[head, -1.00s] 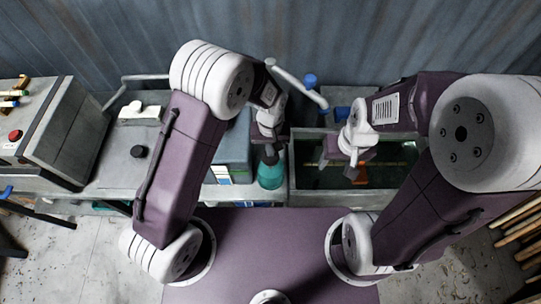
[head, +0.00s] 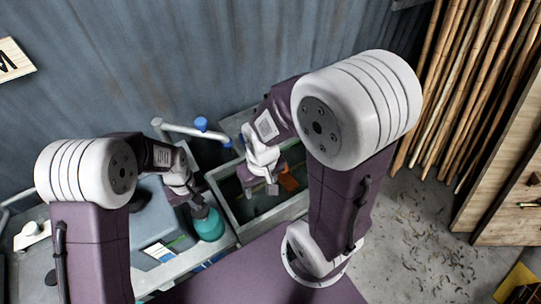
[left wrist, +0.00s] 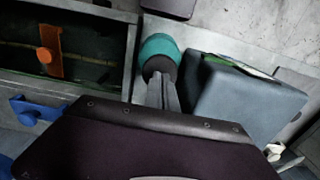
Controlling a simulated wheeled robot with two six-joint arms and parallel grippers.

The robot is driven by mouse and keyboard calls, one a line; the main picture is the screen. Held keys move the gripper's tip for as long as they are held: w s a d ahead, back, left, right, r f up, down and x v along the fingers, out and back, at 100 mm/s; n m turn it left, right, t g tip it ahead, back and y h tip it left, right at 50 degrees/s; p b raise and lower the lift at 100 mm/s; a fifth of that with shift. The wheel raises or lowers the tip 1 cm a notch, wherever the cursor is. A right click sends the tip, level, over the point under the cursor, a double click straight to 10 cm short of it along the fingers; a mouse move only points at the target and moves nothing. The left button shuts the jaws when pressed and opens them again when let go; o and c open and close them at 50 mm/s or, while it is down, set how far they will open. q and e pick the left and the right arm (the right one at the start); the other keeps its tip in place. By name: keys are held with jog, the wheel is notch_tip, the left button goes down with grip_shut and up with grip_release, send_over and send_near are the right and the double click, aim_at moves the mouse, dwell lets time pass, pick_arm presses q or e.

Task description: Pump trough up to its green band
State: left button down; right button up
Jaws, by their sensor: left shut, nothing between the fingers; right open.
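The trough (head: 225,211) is a grey open box with dark contents; its wall also shows in the left wrist view (left wrist: 130,55). An orange piece (head: 290,180) is inside it, with a thin yellowish line along the far inner side in the wrist view. I cannot make out a green band. A teal rounded object (head: 209,225) with a dark top stands left of the trough, possibly the pump. My left gripper (head: 197,204) is shut and empty at its dark top; touching or not, I cannot tell. My right gripper (head: 262,189) is open above the trough.
A white pipe with a blue knob (head: 201,124) rises behind the trough. A blue-grey box (left wrist: 240,100) stands beside the teal object. Rattan poles (head: 470,90) lean at the right wall. The floor on the right is open, with scattered scraps.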

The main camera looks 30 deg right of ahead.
aim_at(201, 212)
pick_arm(q)
jog(key=shift+f+b, duration=2.2)
jog(key=shift+f, duration=0.95)
notch_tip(201, 212, up, 7)
jog(key=p, duration=0.5)
jog(key=shift+f+p, duration=0.15)
jog(key=shift+p, duration=0.15)
jog(key=shift+f, duration=0.15)
jog(key=shift+f, duration=0.1)
jog(key=shift+f+b, duration=2.65)
jog(key=shift+f, duration=0.55)
notch_tip(201, 212, up, 7)
jog(key=p, duration=0.5)
jog(key=shift+p, duration=0.35)
jog(key=shift+f, duration=0.2)
